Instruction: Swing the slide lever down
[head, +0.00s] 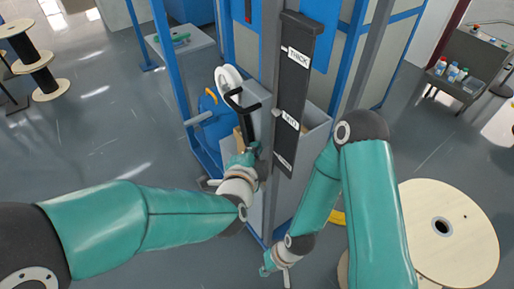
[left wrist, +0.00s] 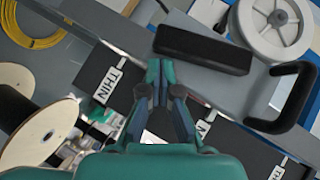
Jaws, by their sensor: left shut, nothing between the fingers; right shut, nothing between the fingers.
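A black bar (head: 247,126), which looks like the slide lever's grip, hangs below a black U-shaped handle (head: 246,103) on the grey machine. In the left wrist view the bar (left wrist: 202,50) lies just beyond my fingertips, with the U-shaped handle (left wrist: 286,100) to its right. My left gripper (head: 250,148) is at the bar's lower end, shut and empty; it also shows shut in the left wrist view (left wrist: 160,68). I cannot tell whether it touches the bar. My right gripper (head: 266,270) is shut and empty, low beside the machine's base.
A dark panel (head: 297,70) labelled THICK, MID and THIN stands right of the bar. A white wheel (head: 228,80) is above it. A blue machine part with an orange arc (head: 209,100) is to the left. A wooden spool (head: 465,250) stands at the lower right.

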